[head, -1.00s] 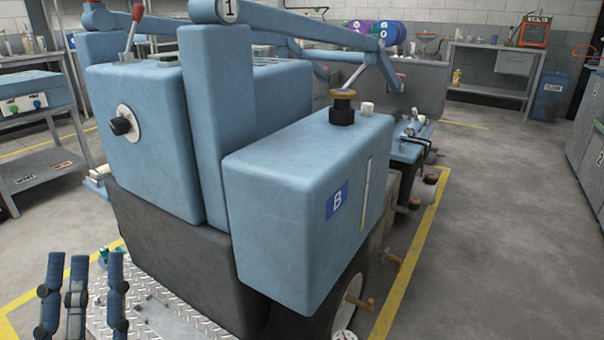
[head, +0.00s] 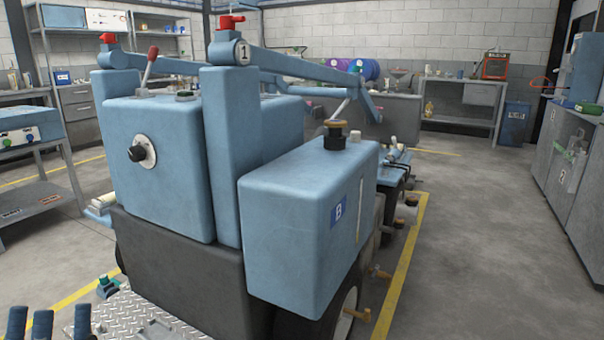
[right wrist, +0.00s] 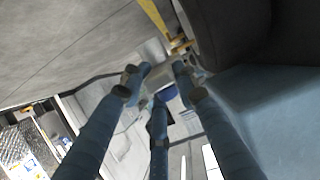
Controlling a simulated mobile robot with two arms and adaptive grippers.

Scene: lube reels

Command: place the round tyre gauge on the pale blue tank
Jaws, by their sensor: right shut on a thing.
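A pale blue box-shaped tank (head: 290,235) with a blue B label and a black-and-gold cap stands at the centre of the head view. Its top is bare beside the cap and a small white plug. My left gripper (head: 50,320) shows at the bottom left, fingers apart and empty, cut off by the edge. My right gripper (right wrist: 155,85) is seen only in the right wrist view. Its three fingers close on a small grey thing (right wrist: 156,78), apparently the round tyre gauge seen edge-on; its dial is not visible. A pale blue surface lies right of these fingers.
A taller blue body (head: 165,165) with a lever and dial adjoins the tank on the left. Blue beams (head: 305,70) run above and behind. Grey cabinets (head: 575,190) stand at the right; the floor (head: 465,230) between is clear.

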